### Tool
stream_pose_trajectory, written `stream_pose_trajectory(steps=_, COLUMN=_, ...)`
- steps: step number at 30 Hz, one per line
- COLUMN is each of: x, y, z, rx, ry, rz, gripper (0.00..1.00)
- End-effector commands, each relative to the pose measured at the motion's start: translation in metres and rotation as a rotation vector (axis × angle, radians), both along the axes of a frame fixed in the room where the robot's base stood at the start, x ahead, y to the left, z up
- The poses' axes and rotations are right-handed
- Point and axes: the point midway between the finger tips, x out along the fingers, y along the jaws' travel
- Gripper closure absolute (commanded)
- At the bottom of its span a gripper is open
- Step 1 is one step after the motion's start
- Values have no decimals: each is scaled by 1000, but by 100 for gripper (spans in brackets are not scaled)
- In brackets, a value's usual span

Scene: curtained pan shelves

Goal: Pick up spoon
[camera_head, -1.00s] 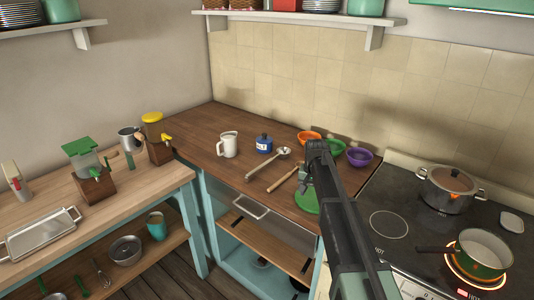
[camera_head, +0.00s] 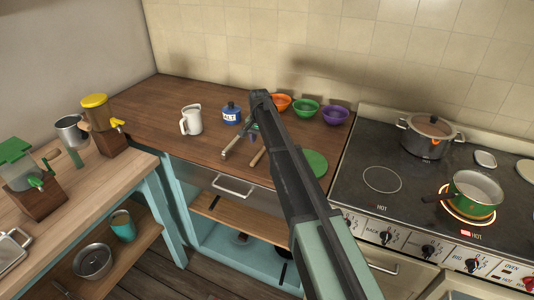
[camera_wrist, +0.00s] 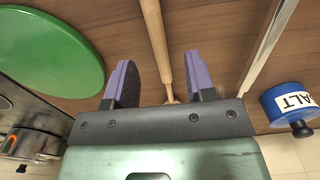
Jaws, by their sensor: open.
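A wooden utensil that looks like the spoon (camera_head: 257,158) lies on the brown counter. In the wrist view its slim wooden handle (camera_wrist: 156,40) runs lengthwise between my fingers, and its far part is hidden behind my gripper. My gripper (camera_wrist: 160,65) is open, with a purple finger on each side of the wooden handle and no clear contact. In the head view my arm partly hides the gripper and the utensils.
A green round board (camera_head: 314,162) lies right of the utensils. A blue salt jar (camera_head: 231,114) and white mug (camera_head: 191,120) stand to the left. Orange (camera_head: 281,102), green (camera_head: 306,107) and purple (camera_head: 335,115) bowls stand behind. The stove at right holds pots, with one burner glowing.

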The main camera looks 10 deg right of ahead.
Motion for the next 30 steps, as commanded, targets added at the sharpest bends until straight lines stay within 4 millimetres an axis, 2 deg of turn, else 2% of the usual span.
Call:
stream_pose_trajectory(steps=5, x=-1, y=-1, z=-9, rx=0, ry=0, rz=0, gripper=50)
stream_pose_trajectory(steps=12, x=-2, y=-3, z=-55, rx=0, ry=0, rz=1, gripper=50)
stream_pose_trajectory(steps=20, x=-2, y=-3, z=-52, rx=0, ry=0, rz=1, gripper=52)
stream_pose_trajectory(steps=27, x=-2, y=-3, z=-52, rx=0, ry=0, rz=1, gripper=88)
stream_pose_trajectory(steps=30, x=-2, y=-3, z=-52, rx=0, ry=0, rz=1, gripper=100)
